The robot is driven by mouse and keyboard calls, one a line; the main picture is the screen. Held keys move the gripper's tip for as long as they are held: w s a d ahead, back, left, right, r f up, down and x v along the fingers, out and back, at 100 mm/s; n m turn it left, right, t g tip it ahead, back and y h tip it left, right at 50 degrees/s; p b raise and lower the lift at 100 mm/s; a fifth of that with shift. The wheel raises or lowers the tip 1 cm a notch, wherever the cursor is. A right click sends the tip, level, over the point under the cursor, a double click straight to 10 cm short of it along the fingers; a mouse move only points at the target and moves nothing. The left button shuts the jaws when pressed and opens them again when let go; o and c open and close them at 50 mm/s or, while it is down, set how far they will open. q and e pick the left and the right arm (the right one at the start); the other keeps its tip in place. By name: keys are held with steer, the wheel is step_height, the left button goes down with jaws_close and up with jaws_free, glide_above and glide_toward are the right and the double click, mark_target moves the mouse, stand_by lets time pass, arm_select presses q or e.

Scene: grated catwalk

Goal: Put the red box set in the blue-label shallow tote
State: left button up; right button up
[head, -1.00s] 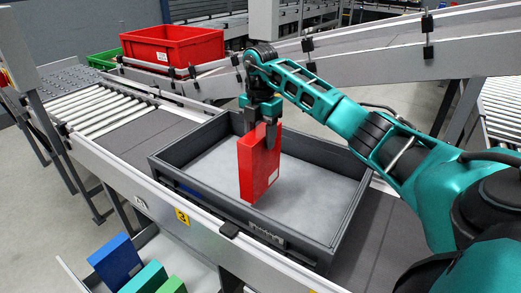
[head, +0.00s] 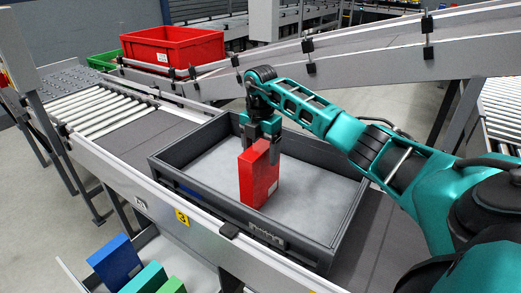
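The red box set (head: 258,178) stands upright inside the dark grey shallow tote (head: 338,232), near the middle of its light grey floor. A strip of blue (head: 190,190) shows at the tote's left front side. My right gripper (head: 262,145) is above the box with its fingers spread on either side of the box's top. It looks open, and the box seems to rest on the tote floor. My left gripper is not in view.
The tote sits on a conveyor with side rails and a yellow number 3 sign (head: 182,217). A red crate (head: 172,48) and a green crate (head: 103,59) stand farther back. Tote floor right of the box is clear.

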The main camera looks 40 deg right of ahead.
steer(key=shift+r, duration=0.5)
step_height(320, 180, up, 11)
steer(key=a+f+n+y, duration=0.3)
steer(key=a+f, duration=0.2)
steer(key=a, duration=0.4)
steer(key=a+f+n+y, duration=0.2)
steer(key=a+f+y, duration=0.25)
steer(key=a, duration=0.35)
steer(key=s+a+t+y, duration=0.2)
steer(key=a+y, duration=0.3)
steer(key=a, duration=0.3)
steer(key=s+a+t+y, duration=0.2)
steer(key=a+t+y, duration=0.15)
steer(key=a, duration=0.45)
steer(key=s+d+f+m+t+h, duration=0.2)
steer(key=s+d+f+m+h, duration=0.2)
steer(key=s+f+m+h, duration=0.3)
steer(key=s+d+f+m+t+h, duration=0.3)
steer(key=s+d+f+m+h, duration=0.2)
steer(key=s+f+m, duration=0.5)
step_height(320, 180, down, 5)
steer(key=m+h, duration=0.2)
steer(key=m, duration=0.4)
steer(key=shift+s+r+m, duration=0.15)
steer(key=shift+r+m, duration=0.05)
steer(key=shift+m, duration=0.1)
